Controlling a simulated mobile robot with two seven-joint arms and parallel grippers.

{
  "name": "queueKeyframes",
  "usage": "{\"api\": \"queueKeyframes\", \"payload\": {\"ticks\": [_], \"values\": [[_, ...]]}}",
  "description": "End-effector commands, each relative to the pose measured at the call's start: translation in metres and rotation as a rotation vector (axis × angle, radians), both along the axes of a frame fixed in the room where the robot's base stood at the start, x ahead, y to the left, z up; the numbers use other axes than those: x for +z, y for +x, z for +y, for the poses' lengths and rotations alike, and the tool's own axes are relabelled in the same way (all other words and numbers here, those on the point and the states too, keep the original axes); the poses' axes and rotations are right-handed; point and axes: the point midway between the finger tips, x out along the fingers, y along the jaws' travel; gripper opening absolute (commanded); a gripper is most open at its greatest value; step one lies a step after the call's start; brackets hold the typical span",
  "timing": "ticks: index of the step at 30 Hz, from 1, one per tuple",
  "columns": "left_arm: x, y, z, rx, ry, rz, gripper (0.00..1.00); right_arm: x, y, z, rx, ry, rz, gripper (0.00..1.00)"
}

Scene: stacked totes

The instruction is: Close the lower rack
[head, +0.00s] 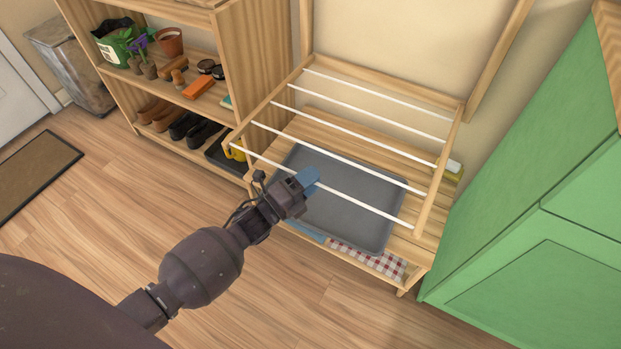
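A wooden drying rack (434,198) with several white rods (345,125) juts out from a wooden frame against the wall. This rack is swung out about level, above a slatted shelf (418,240) that holds a grey tray. My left gripper (308,178) is at the rack's front, by the rod nearest me. Its blue fingertips overlap that rod in the picture; I cannot tell whether they touch it. The gap between the fingers does not show clearly. My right gripper is not in view.
The grey tray (345,215) lies on the slatted shelf, with a checked cloth (365,260) below. A wooden shelf unit (240,50) with shoes and pots stands left. A green cabinet (530,230) stands close on the right. The floor in front (270,310) is clear.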

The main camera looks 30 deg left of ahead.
Motion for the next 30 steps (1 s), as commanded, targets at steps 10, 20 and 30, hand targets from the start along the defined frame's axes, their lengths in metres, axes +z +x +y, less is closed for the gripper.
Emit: {"api": "queueKeyframes", "payload": {"ticks": [10, 20, 30], "values": [[0.000, 0.000, 0.000, 0.000, 0.000, 0.000, 0.00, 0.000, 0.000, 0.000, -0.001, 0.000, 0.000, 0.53], [0.004, 0.000, 0.000, 0.000, 0.001, 0.003, 0.00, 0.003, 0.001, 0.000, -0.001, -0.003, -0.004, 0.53], [0.046, 0.005, 0.001, -0.001, 0.006, 0.051, 0.00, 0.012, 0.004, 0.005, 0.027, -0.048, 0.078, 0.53]]}}
